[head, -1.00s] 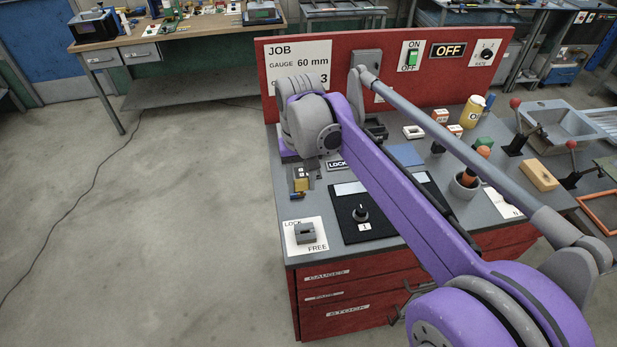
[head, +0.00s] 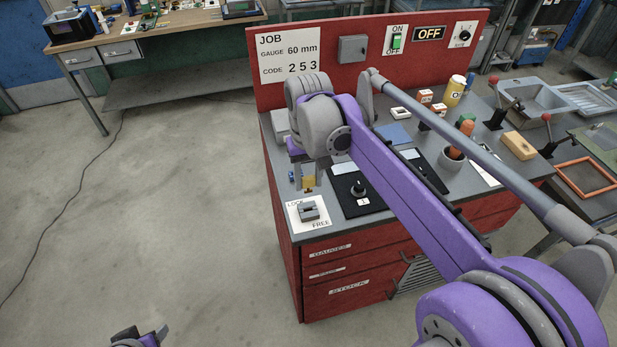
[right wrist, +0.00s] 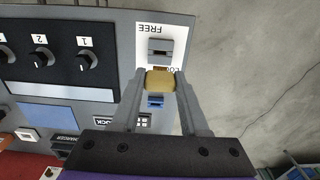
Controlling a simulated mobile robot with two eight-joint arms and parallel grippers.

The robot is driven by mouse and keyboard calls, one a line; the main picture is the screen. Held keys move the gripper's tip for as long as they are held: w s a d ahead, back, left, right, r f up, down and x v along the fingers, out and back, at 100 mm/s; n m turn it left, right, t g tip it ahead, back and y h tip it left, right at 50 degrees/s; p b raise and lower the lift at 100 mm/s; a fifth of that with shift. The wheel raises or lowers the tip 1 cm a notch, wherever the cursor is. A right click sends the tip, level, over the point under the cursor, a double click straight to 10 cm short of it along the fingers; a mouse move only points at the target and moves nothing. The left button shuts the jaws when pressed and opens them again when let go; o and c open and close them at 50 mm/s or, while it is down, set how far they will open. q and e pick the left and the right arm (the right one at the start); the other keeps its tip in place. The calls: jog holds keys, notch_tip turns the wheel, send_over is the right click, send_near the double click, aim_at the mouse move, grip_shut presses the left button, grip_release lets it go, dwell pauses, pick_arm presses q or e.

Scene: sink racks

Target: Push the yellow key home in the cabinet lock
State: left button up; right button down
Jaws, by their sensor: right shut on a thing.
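My right gripper (head: 307,185) is shut on the yellow key (head: 308,183), just behind the white plate (head: 294,217) marked LOCK and FREE at the cabinet's front left corner. In the right wrist view, the key's yellow head (right wrist: 160,81) sits between the two fingers. A short brownish part points towards the grey slotted lock block (right wrist: 160,48); I cannot tell whether it touches it. The lock block also shows in the head view (head: 308,210). Part of my left gripper (head: 140,338) shows at the bottom edge, its jaws unclear.
A small blue object (right wrist: 155,101) lies behind the key. A black panel with knobs (head: 360,190) is right of the plate. The red back panel (head: 420,70) carries a grey box (head: 353,49) and switches. Open floor is left of the cabinet.

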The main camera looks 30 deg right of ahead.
aim_at(308, 191)
pick_arm(q)
jog(key=shift+f, duration=0.1)
pick_arm(e)
jog(key=shift+f, duration=0.15)
jog(key=shift+s+f+b, duration=0.1)
jog(key=shift+f+b, duration=1)
jog(key=shift+f, duration=0.95)
pick_arm(q)
jog(key=shift+s+f+b, duration=0.1)
jog(key=shift+s+f, duration=0.25)
jog(key=shift+f, duration=0.35)
jog(key=shift+s+f+b, duration=0.15)
jog(key=shift+s+f, duration=0.15)
jog(key=shift+f, duration=0.35)
jog(key=shift+s+f+b, duration=0.1)
jog(key=shift+s+f, duration=0.25)
jog(key=shift+f, duration=0.35)
pick_arm(e)
jog(key=shift+f, duration=0.7)
pick_arm(q)
jog(key=shift+s+f+g+b, duration=0.3)
jog(key=shift+f+b, duration=0.35)
jog(key=shift+f, duration=0.2)
pick_arm(e)
jog(key=shift+f, duration=1.35)
jog(key=shift+c, duration=1.7)
grip_release()
